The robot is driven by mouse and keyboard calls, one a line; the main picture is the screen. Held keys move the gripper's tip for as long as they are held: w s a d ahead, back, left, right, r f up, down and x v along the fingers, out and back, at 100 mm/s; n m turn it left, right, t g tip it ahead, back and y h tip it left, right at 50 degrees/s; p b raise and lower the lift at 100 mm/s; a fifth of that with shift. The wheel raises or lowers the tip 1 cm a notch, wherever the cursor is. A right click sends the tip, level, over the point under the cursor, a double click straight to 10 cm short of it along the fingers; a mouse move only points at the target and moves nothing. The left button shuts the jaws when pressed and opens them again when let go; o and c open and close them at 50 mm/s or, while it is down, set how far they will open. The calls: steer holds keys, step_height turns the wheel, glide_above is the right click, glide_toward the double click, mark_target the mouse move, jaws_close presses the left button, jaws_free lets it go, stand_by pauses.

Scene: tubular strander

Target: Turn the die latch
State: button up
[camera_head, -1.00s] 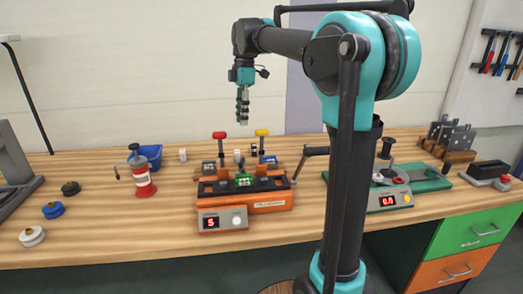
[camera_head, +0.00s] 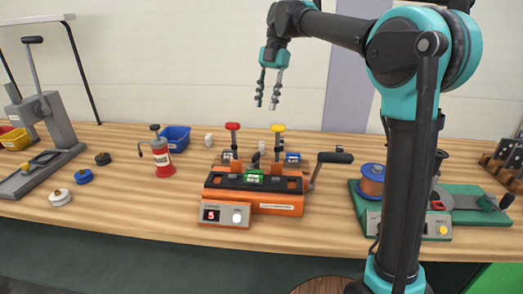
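The orange machine (camera_head: 275,208) sits on the wooden bench, with a display reading 5 and a white knob on its front. A red-topped lever (camera_head: 232,127) and a yellow-topped lever (camera_head: 277,128) stand upright at its back. A small grey upright part (camera_head: 262,147) stands between them. A green block (camera_head: 253,178) sits in the dark middle section, and a black-handled crank (camera_head: 335,157) is on the right. I cannot tell which part is the die latch. My gripper (camera_head: 267,105) hangs above and behind the levers, pointing down, fingers apart and empty, touching nothing.
A red oil can (camera_head: 162,160) and a blue bin (camera_head: 175,137) stand left of the machine. Several round pucks (camera_head: 83,177) and a grey press (camera_head: 60,130) are farther left. A green machine (camera_head: 465,217) with a copper spool (camera_head: 371,182) is at the right, partly behind my arm.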

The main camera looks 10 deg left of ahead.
mark_target(256, 155)
steer(key=x, duration=1.6)
steer(key=shift+a+f, duration=0.1)
steer(key=shift+f, duration=0.1)
steer(key=shift+c, duration=0.5)
jaws_close()
